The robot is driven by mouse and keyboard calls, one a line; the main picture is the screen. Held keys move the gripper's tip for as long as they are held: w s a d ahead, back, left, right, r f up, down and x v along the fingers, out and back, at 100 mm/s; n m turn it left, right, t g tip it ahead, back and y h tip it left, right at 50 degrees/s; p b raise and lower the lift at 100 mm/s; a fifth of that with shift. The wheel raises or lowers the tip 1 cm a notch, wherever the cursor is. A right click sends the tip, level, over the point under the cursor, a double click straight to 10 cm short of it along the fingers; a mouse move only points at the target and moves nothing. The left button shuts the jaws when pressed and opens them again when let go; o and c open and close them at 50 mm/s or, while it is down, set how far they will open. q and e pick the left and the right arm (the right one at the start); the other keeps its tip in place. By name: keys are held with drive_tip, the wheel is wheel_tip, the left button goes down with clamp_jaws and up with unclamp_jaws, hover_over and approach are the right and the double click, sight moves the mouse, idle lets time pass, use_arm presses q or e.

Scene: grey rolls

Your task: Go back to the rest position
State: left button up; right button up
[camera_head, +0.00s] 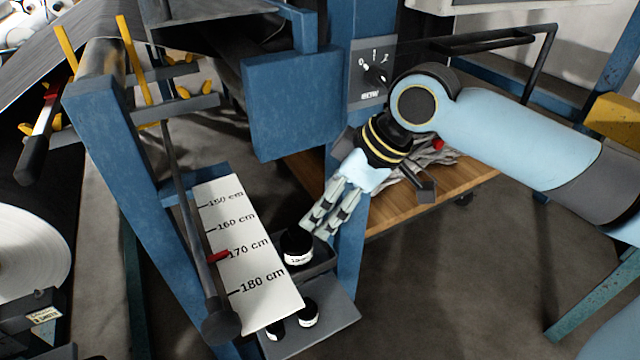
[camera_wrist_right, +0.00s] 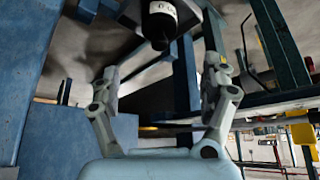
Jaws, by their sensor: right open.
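My right arm comes in from the right in the head view, and its right gripper (camera_head: 318,222) points down and left beside the blue machine frame. In the wrist view the two fingers of the right gripper (camera_wrist_right: 163,85) stand apart with nothing between them. My left gripper is not in view.
A white scale plate (camera_head: 250,262) marked in centimetres lies left of the gripper. A blue box (camera_head: 292,85) and a switch panel (camera_head: 368,72) are behind it. A wooden shelf (camera_head: 455,190) with grey scraps is below the arm. Open floor (camera_head: 450,290) shows at the lower right.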

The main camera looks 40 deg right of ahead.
idle(0.5)
drive_tip(key=s+d+f+m+g+h, duration=0.15)
drive_tip(key=s+f, duration=0.25)
drive_tip(key=f, duration=0.5)
drive_tip(key=s+d+f+m+g, duration=0.15)
drive_tip(key=s+f, duration=0.25)
drive_tip(key=f, duration=0.5)
drive_tip(key=s+f+m+h, duration=0.15)
drive_tip(key=s+f, duration=0.25)
drive_tip(key=f, duration=0.5)
drive_tip(key=s+f, duration=0.7)
drive_tip(key=s, duration=0.4)
drive_tip(key=s+a+f+m+g+h, duration=0.1)
drive_tip(key=s+f, duration=0.6)
drive_tip(key=s, duration=0.5)
drive_tip(key=shift+a+f, duration=0.15)
drive_tip(key=shift+a, duration=0.15)
